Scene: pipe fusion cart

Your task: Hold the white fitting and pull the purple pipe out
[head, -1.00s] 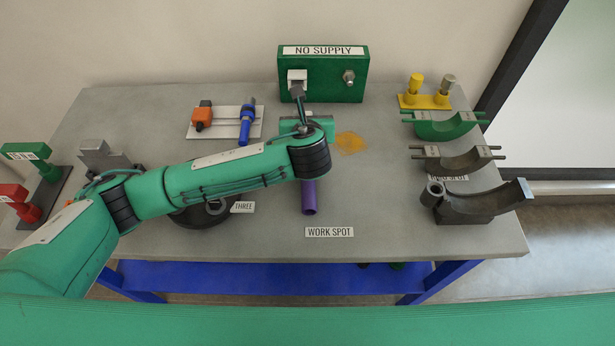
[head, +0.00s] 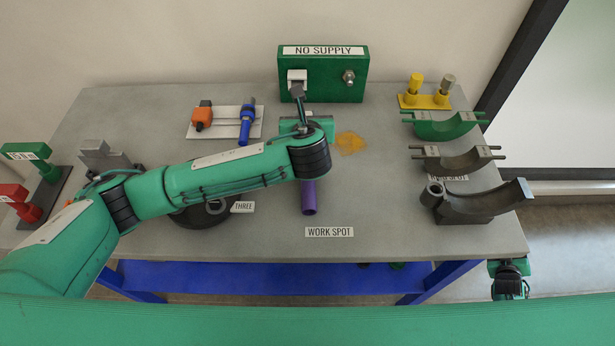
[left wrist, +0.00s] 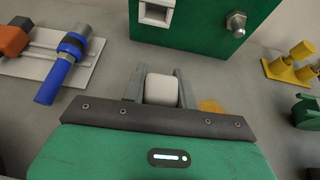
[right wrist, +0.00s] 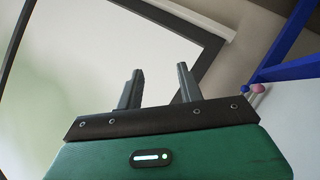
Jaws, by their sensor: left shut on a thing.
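The white fitting (left wrist: 162,92) sits between the two grey fingers of my left gripper (left wrist: 159,74) in the left wrist view, with the fingers shut on its sides. In the head view my left wrist hides the fitting and the fingertips. The purple pipe (head: 309,198) lies on the table and pokes out toward the front from under my left wrist. Its far end is hidden, so I cannot see how it meets the fitting. My right gripper (right wrist: 158,76) is open and empty, off the table's right front corner, where it also shows in the head view (head: 509,287).
Behind the left gripper stands the green NO SUPPLY box (head: 323,90). An orange patch (head: 350,143) lies right of it. Grey and green cradles (head: 485,204) line the right side. A blue tool (head: 246,125) lies back left. The table around the WORK SPOT label (head: 330,232) is clear.

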